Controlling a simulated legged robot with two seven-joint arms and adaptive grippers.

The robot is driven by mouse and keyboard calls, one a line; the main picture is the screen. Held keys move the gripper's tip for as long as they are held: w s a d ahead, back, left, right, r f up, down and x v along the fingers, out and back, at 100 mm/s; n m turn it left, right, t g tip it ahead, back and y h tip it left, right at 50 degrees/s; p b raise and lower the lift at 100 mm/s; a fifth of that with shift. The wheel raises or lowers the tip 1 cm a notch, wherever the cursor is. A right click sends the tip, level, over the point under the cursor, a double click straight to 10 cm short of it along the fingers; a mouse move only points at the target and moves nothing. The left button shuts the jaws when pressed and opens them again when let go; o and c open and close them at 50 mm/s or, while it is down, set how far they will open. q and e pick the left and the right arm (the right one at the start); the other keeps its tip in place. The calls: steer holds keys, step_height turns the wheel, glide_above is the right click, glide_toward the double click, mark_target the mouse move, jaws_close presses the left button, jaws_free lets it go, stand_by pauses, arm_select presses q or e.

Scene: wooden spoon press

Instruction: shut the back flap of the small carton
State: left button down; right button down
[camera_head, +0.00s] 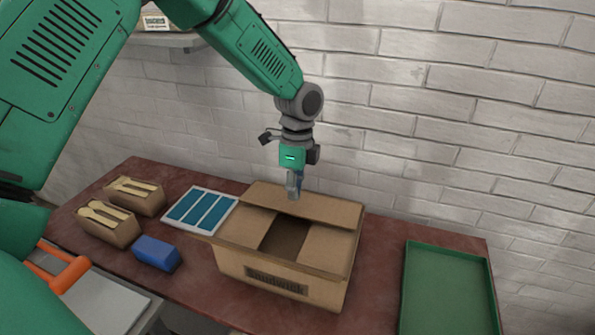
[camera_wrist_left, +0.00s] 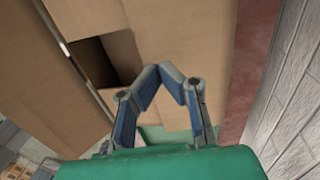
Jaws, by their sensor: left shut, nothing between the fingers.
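The small carton (camera_head: 280,283) is a brown cardboard box on the table with printing on its front. Its two side flaps are folded inward, with a dark gap between them. The back flap (camera_head: 325,208) is a long panel along the wall side, tilted up rather than flat over the opening. It also shows in the left wrist view (camera_wrist_left: 205,35). My left gripper (camera_head: 294,194) points down at the middle of the back flap, shut and empty; its fingertips meet in the left wrist view (camera_wrist_left: 166,70). I cannot tell whether they touch the flap. My right gripper is not in view.
A green tray (camera_head: 409,285) lies to the right. A blue-panelled white tray (camera_head: 227,197), a blue block (camera_head: 157,253) and two small boxes of wooden spoons (camera_head: 108,225) (camera_head: 136,197) are to the left. The brick wall (camera_head: 450,130) rises close behind the table.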

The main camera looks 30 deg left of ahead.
mark_target(294, 210)
arm_select(q)
steer(key=shift+s+f, duration=0.2)
steer(key=shift+f, duration=0.85)
steer(key=shift+d+f, duration=0.1)
steer(key=shift+f, duration=0.15)
steer(key=shift+d, duration=0.2)
steer(key=shift+s+a+f+p, duration=0.1)
steer(key=shift+s+f+p, duration=0.05)
steer(key=shift+f+p, duration=0.35)
steer(key=shift+s+f+p, duration=0.15)
steer(key=shift+f+p, duration=0.3)
steer(key=shift+s+f, duration=0.1)
steer(key=shift+f, duration=0.2)
